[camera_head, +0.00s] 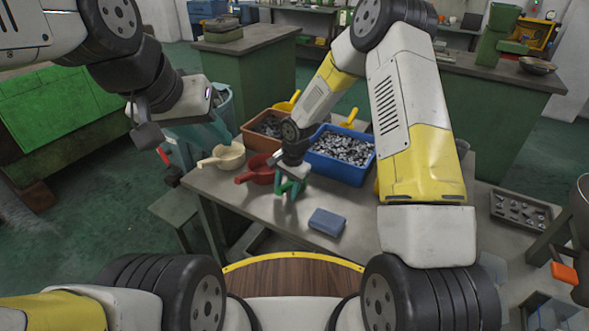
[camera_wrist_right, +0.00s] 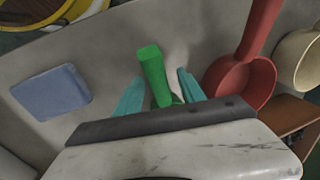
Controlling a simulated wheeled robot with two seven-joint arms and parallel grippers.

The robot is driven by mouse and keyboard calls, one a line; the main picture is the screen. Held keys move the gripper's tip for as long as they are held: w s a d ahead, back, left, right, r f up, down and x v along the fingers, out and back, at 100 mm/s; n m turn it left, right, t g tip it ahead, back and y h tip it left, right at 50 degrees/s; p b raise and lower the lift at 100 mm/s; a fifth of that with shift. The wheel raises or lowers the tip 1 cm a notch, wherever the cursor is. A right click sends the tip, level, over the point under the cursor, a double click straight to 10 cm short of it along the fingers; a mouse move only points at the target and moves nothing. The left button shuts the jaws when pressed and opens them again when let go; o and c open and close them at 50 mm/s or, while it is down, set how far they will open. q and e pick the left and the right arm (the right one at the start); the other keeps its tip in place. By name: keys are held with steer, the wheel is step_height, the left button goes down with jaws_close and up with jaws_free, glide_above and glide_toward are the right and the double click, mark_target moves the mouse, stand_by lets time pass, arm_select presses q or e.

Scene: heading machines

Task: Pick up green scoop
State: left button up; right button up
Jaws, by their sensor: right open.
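The green scoop shows in the right wrist view, its bright green handle (camera_wrist_right: 153,75) pointing up between my fingers. Its bowl is hidden behind the gripper body. My right gripper (camera_wrist_right: 160,95) is open, with one teal finger on each side of the handle and a gap to each. In the head view my right gripper (camera_head: 290,187) is low over the table, left of the blue block, and largely covers the scoop. My left gripper (camera_head: 217,130) is at the upper left, off the table beside a bin; its jaw opening is unclear.
A red scoop (camera_head: 258,171) and a cream scoop (camera_head: 224,157) lie left of my right gripper. A blue block (camera_head: 327,222) lies to the right. An orange bin (camera_head: 251,139) and a blue bin (camera_head: 338,173) of metal parts stand behind. The front table (camera_head: 262,212) has clear room.

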mark_target(285, 186)
jaws_close()
steer(key=shift+r, duration=0.1)
stand_by(0.3)
steer(key=shift+r, duration=0.5)
steer(key=r, duration=0.1)
steer(key=s+r, duration=0.1)
steer(key=shift+s+r, duration=0.1)
steer(key=shift+r, duration=0.2)
steer(key=s+r, duration=0.1)
steer(key=s, duration=1.3)
steer(key=shift+s+d+r, duration=0.15)
steer(key=shift+s+d, duration=0.2)
steer(key=shift+d, duration=0.05)
